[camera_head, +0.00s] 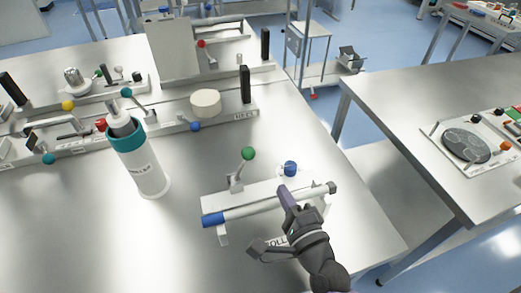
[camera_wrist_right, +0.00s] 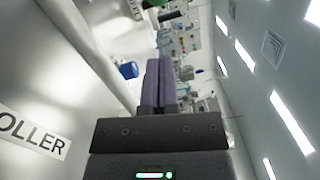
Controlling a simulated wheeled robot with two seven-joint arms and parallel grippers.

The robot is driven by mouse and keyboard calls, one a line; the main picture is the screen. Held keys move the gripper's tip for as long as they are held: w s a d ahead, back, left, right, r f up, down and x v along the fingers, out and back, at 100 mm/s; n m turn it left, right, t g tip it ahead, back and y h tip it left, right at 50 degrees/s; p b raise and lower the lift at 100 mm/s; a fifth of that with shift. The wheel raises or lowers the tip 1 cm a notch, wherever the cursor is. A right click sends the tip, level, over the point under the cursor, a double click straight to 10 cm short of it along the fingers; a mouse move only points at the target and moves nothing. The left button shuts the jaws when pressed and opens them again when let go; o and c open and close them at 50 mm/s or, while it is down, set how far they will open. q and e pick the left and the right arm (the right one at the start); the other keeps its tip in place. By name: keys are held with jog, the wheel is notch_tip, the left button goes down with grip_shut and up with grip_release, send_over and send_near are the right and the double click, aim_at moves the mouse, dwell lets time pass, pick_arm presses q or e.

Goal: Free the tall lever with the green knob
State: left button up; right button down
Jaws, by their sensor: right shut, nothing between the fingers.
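The tall lever with the green knob (camera_head: 248,154) stands on the back part of a white roller fixture (camera_head: 262,189), its stem slightly tilted. A white roller (camera_head: 262,206) with a blue left end lies across the fixture's front. A shorter blue knob (camera_head: 290,168) stands behind the roller; it also shows in the wrist view (camera_wrist_right: 129,70). My right gripper (camera_head: 284,190) is shut and empty, its purple fingers over the roller, close to the blue knob, right of the lever. Contact cannot be told.
A white bottle with a teal collar (camera_head: 145,168) stands left of the fixture. Behind it runs a rail with a cream roll (camera_head: 205,102), a black post (camera_head: 246,84) and several coloured knobs. The table is clear at front left. Another steel table (camera_head: 440,110) stands at right.

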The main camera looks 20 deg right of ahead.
aim_at(241, 166)
jog(key=w+a, duration=0.1)
jog(key=w, duration=0.8)
jog(key=shift+w+b, duration=0.35)
jog(key=shift+a+r, duration=0.1)
jog(key=shift+r, duration=0.05)
